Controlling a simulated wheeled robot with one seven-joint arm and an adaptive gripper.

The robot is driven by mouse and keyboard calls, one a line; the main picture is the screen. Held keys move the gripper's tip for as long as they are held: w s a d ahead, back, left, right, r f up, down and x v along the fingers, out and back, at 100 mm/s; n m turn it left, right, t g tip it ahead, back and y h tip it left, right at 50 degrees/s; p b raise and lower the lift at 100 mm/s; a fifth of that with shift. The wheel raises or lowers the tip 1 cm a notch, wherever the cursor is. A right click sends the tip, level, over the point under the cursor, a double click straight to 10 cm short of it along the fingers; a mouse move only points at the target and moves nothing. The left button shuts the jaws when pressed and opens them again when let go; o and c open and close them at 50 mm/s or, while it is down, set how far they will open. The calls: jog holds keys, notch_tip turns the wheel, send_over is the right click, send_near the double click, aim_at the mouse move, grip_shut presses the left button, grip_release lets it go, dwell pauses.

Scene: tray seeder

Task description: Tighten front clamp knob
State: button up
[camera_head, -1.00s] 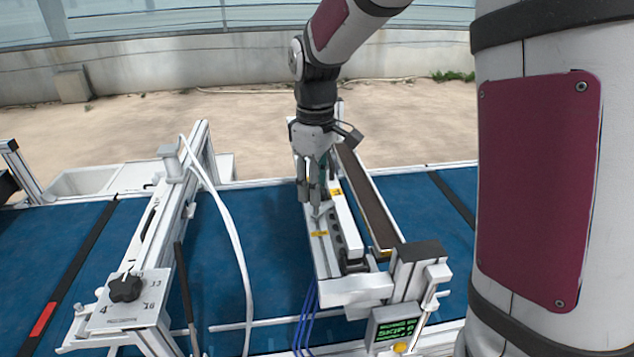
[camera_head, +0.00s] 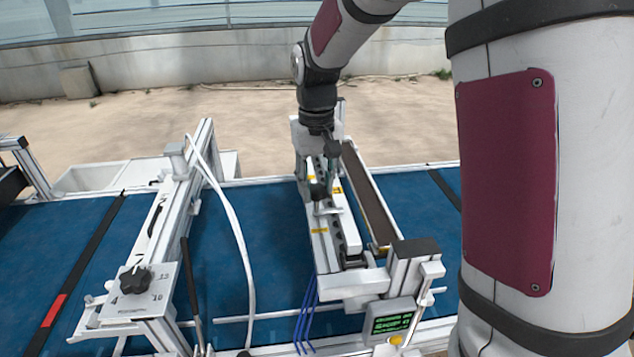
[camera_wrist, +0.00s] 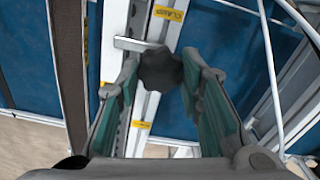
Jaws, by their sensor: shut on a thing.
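A dark, lobed clamp knob (camera_wrist: 160,68) sits on the pale seeder rail, between the two fingers of my gripper (camera_wrist: 159,77) in the wrist view. My gripper is shut on it, pointing down at the rail. A pale metal bar (camera_wrist: 134,44) sticks out beside the knob. Yellow labels lie on the rail on both sides of it; one (camera_wrist: 168,13) reads like "CLAMP". The thread below the knob is hidden.
A dial plate with a black knob (camera_head: 135,280) stands at the left. A small green-text display (camera_head: 390,319) is at the front right of the rail. A white hose (camera_head: 240,250) and blue cables (camera_head: 305,315) run over the blue belt (camera_head: 275,225).

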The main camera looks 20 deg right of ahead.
dwell(0.5)
jog(key=o, duration=1.2)
jog(key=shift+c, duration=0.2)
jog(key=shift+r, duration=0.15)
notch_tip(320, 180, up, 12)
jog(key=s+t, duration=0.5)
jog(key=s, duration=1.9)
jog(key=shift+t, duration=0.3)
